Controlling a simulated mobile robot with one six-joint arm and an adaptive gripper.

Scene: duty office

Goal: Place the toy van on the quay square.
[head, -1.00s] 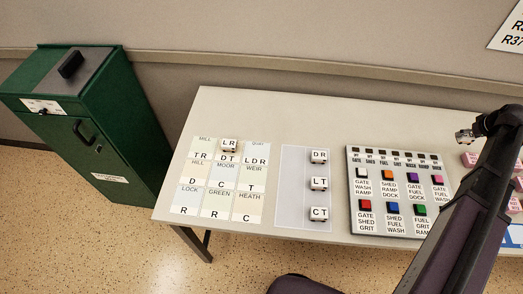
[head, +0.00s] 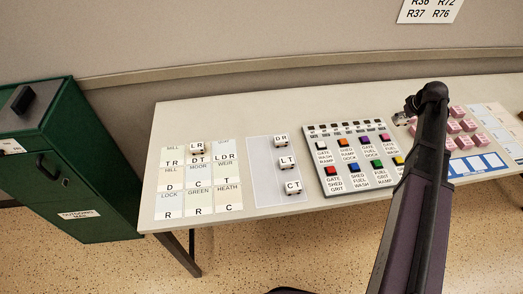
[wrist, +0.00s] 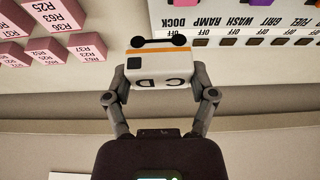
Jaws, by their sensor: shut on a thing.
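In the wrist view my gripper (wrist: 160,88) is shut on a white toy van (wrist: 160,62) with an orange stripe and black wheels. Its side shows the letters C and D, upside down in that view. In the head view my gripper (head: 408,110) is over the table's right part, between the button panel and the pink blocks, partly hidden by my arm. The quay square (head: 224,146) is the top right cell of the grid sheet at the table's left end, marked LDR. A van marked LR (head: 197,147) stands on the top middle cell.
Vans marked DR (head: 281,139), LT (head: 287,161) and CT (head: 293,187) stand on a pale mat (head: 265,180) right of the grid. A button panel (head: 345,133) lies farther right, then several pink blocks (head: 458,112). A green cabinet (head: 70,150) stands left of the table.

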